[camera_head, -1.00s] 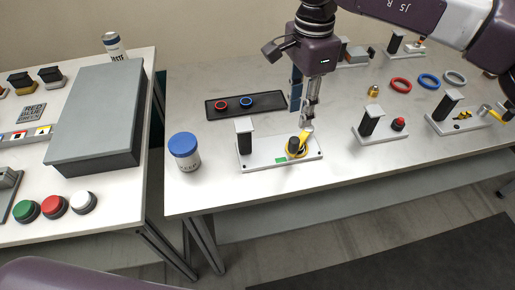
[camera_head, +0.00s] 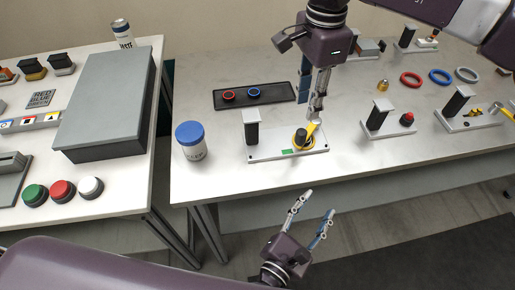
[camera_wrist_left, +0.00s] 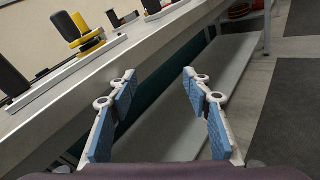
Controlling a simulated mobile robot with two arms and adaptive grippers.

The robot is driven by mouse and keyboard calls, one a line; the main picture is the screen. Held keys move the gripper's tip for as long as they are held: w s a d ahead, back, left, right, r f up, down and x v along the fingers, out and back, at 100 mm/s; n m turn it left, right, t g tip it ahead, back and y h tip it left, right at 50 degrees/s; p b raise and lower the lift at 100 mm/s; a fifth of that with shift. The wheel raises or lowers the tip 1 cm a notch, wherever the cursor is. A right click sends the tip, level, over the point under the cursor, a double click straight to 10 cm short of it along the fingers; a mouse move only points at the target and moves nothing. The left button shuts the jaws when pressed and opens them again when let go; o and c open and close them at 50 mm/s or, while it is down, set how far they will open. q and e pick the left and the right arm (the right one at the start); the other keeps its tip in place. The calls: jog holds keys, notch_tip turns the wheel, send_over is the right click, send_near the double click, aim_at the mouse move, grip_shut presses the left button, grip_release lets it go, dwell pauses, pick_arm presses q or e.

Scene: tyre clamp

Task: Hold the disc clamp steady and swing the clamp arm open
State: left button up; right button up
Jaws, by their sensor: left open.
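The disc clamp's white base plate (camera_head: 265,151) lies on the right-hand table near its front edge, with a black post at its left end. Its black knob (camera_head: 300,138) and yellow clamp arm (camera_head: 312,130) are at the right end; they also show at the upper left of the left wrist view (camera_wrist_left: 85,40). My right gripper (camera_head: 309,110) points down over the clamp arm; its fingers look apart, the silver one close to the arm's end. Contact cannot be told. My left gripper (camera_head: 319,203) is open and empty, in front of the table edge and below the clamp.
A blue-lidded jar (camera_head: 191,142) stands left of the clamp. A black tray (camera_head: 255,95) with two rings lies behind it. Another fixture (camera_head: 388,130) stands to the right. The table's front edge lies between my left gripper and the clamp.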

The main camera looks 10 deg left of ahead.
aim_at(253, 128)
pick_arm(q)
notch_tip(253, 128, up, 6)
jog(key=d+n, duration=0.1)
jog(key=n, duration=0.2)
jog(key=w+a+r+n+t+y, duration=0.1)
jog(key=w+a+n+y, duration=0.1)
jog(key=a, duration=0.1)
jog(key=w+a+r+n+t+y, duration=0.1)
jog(key=w+a+r+n+y, duration=0.1)
jog(key=a+y, duration=0.1)
jog(key=w+a+r+n+t+y, duration=0.1)
jog(key=w+a+r+n+y, duration=0.1)
jog(key=a, duration=0.1)
jog(key=shift+a+y, duration=0.25)
jog(key=shift+y, duration=0.15)
jog(key=a+n+y, duration=0.1)
jog(key=a, duration=0.1)
jog(key=a+r+n+y, duration=0.1)
jog(key=a+y, duration=0.1)
jog(key=a+n+g+y, duration=0.1)
jog(key=a+y, duration=0.1)
jog(key=a, duration=0.1)
jog(key=shift+w+r+n, duration=0.3)
jog(key=shift+r+n, duration=0.1)
jog(key=shift+y, duration=0.4)
jog(key=shift+x, duration=3.9)
jog(key=shift+a+f, duration=0.1)
grip_shut()
